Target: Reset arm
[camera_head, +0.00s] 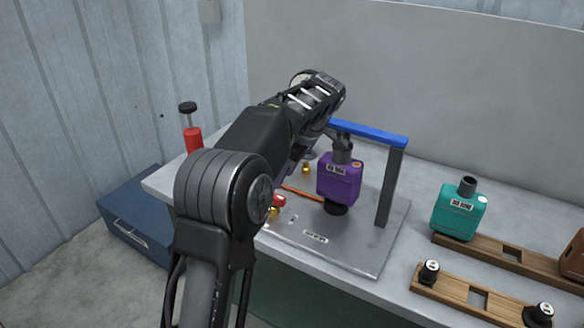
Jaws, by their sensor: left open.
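My left arm reaches in from the bottom, and its wrist is above the metal fixture plate (350,253). My left gripper (314,142) is open and points down behind the arm, largely hidden. A purple muffler (338,178) marked with a small label stands upright on a black round seat on the plate, under the blue crossbar (370,133). The gripper is just left of the muffler's top; whether they touch cannot be told. My right gripper is not in view.
A teal muffler (459,212) stands by a wooden rack (500,256) at the right. A second wooden holder (472,296) with black knobs lies in front. A brown part shows at the right edge. A red bottle (193,139) stands at the back left, and a blue box (136,215) is on the floor.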

